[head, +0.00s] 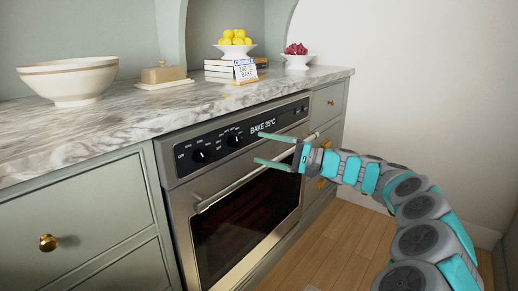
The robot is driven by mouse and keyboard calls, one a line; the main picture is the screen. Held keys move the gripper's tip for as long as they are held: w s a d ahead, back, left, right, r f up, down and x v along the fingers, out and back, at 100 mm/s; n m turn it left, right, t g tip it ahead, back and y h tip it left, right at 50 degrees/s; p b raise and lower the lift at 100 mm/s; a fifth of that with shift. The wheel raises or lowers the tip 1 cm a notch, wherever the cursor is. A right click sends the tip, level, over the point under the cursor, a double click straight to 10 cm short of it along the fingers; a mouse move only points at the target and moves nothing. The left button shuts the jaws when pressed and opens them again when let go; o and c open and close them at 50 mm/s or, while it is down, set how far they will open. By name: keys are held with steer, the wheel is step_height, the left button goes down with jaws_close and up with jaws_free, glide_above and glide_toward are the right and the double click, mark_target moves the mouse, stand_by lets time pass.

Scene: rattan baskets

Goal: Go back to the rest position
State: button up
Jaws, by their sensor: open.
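My gripper (267,148) is open and empty, with its two green fingers apart and pointing left. It shows in front of the oven (246,217), near the right part of its control panel and its handle (228,191). I cannot tell whether a finger touches the oven. My teal and grey arm curves from the lower right up to the gripper and hides part of the drawers at the right.
The marble counter (125,112) bears a large bowl (70,82), a butter dish (164,75), a stand of yellow fruit (236,47), books, a small sign (245,70) and a bowl of red fruit (297,60). The wooden floor (340,245) is clear.

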steer(key=s+a+r+n+g+h, duration=0.1)
steer(key=s+a+n+g, duration=0.15)
steer(key=s+a, duration=0.4)
steer(key=s+a+r+n+g+h, duration=0.2)
steer(key=s+a+g, duration=0.15)
steer(key=s, duration=0.55)
steer(key=s+f+n+g+h, duration=0.15)
steer(key=s+f+h, duration=0.3)
steer(key=s, duration=0.75)
steer(key=s+d+f+h, duration=0.5)
steer(key=s+d+f, duration=0.4)
steer(key=s+d, duration=0.2)
steer(key=s+d+f+m+h, duration=0.1)
steer(key=s+d+f+h, duration=0.5)
steer(key=s+d+f, duration=0.3)
steer(key=s+d, duration=0.2)
steer(key=d, duration=0.1)
steer(key=shift+s+f, duration=0.15)
steer(key=shift+s, duration=0.25)
